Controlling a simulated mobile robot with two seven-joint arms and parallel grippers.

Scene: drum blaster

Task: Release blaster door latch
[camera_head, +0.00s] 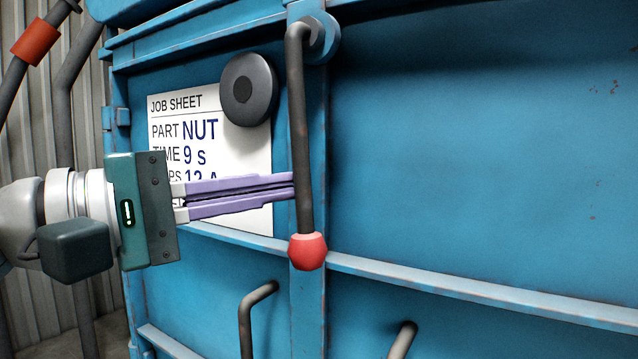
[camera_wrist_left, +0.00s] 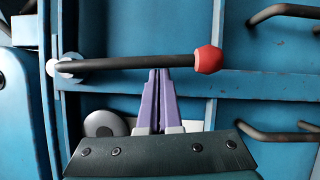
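The blaster door latch is a dark lever (camera_head: 302,130) with a red knob (camera_head: 308,251) at its lower end. It hangs almost straight down from a blue pivot on the blue door (camera_head: 480,150). In the left wrist view the lever (camera_wrist_left: 130,62) lies across the picture with its red knob (camera_wrist_left: 208,59) at the right. My left gripper (camera_head: 294,186) has purple fingers pressed close together. Their tips (camera_wrist_left: 158,72) end at the lever's left side, above the knob; I cannot tell whether they touch it. Nothing shows between the fingers. My right gripper is not in view.
A job sheet (camera_head: 240,160) hangs on the door under a round dark disc (camera_head: 249,89), behind my left fingers. Two bent handles (camera_head: 258,300) stick out below a blue ledge (camera_head: 470,290). Pipes (camera_head: 75,90) stand at the left. The door right of the lever is clear.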

